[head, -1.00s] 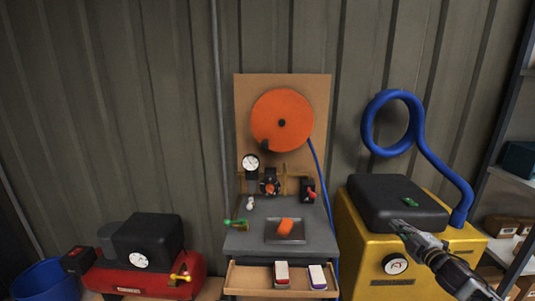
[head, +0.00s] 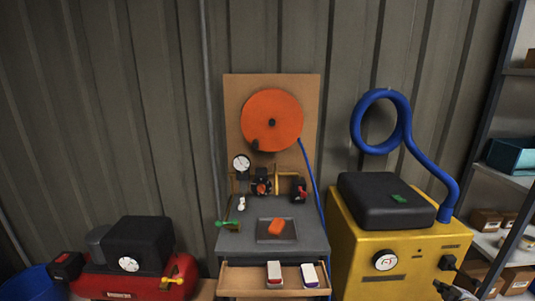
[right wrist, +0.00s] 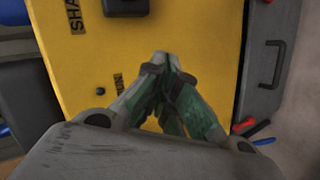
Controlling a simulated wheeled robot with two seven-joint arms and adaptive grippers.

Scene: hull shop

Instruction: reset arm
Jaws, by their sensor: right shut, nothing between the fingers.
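Behind the fingers there is the yellow machine's panel (right wrist: 205,40), with dark lettering. I cannot tell the exact gap to the panel. My left gripper is not in view.
An open drawer (head: 246,280) holds two small boxes under a grey bench (head: 232,243). A red compressor (head: 145,284) stands at left. Shelves with boxes (head: 486,220) stand at right. In the right wrist view, a grey cabinet (right wrist: 268,62) with a handle stands beside the yellow panel.

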